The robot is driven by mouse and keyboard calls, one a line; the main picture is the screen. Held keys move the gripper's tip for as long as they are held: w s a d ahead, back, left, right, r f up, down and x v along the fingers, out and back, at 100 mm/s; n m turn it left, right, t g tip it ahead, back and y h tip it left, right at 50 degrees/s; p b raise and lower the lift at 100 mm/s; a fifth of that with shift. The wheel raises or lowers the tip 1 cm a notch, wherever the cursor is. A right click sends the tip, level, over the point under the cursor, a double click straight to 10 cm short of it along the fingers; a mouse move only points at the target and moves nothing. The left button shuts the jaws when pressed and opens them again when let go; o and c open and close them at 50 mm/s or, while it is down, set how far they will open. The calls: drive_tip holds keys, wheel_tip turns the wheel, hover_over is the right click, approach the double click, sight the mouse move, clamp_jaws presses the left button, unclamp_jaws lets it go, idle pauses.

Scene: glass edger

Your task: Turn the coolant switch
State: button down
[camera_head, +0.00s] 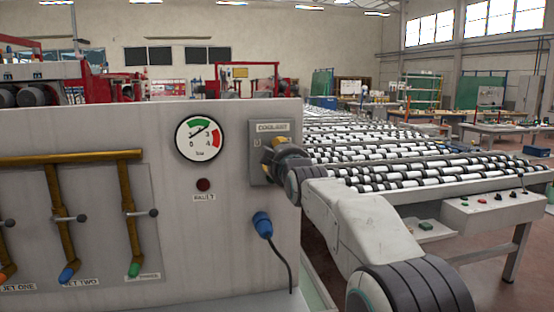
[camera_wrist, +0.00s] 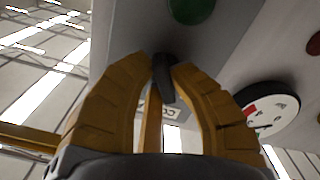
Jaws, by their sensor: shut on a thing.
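The coolant switch sits on a grey plate (camera_head: 259,168) labelled COOLANT, at the right end of the pale machine panel in the head view. My gripper (camera_head: 270,150) reaches it from the right and covers most of the switch. In the wrist view, the yellow fingers of my gripper (camera_wrist: 165,64) are closed around the dark switch handle (camera_wrist: 166,85). The handle shows between the fingertips. Its exact setting cannot be told, and a "0" mark shows at the plate's upper left.
A pressure gauge (camera_head: 200,139) and a red fault lamp (camera_head: 203,185) are left of the switch. A blue plug (camera_head: 262,224) with a cable hangs below. Brown pipes with small levers (camera_head: 128,215) stand at the left. A roller conveyor (camera_head: 420,165) lies right, behind my arm.

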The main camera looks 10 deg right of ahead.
drive_tip(key=m+b, duration=0.2)
drive_tip(key=shift+f+m+b, duration=0.3)
drive_tip(key=shift+m+b, duration=0.05)
drive_tip(key=shift+m, duration=0.05)
drive_tip(key=m+b, duration=0.1)
drive_tip(key=m, duration=0.2)
drive_tip(key=shift+m, duration=0.3)
drive_tip(key=m, duration=0.4)
drive_tip(key=shift+b, duration=0.35)
drive_tip(key=shift+m, duration=2.1)
drive_tip(key=c, duration=1.1)
unclamp_jaws()
drive_tip(key=shift+a, duration=0.1)
drive_tip(key=shift+s, duration=5.95)
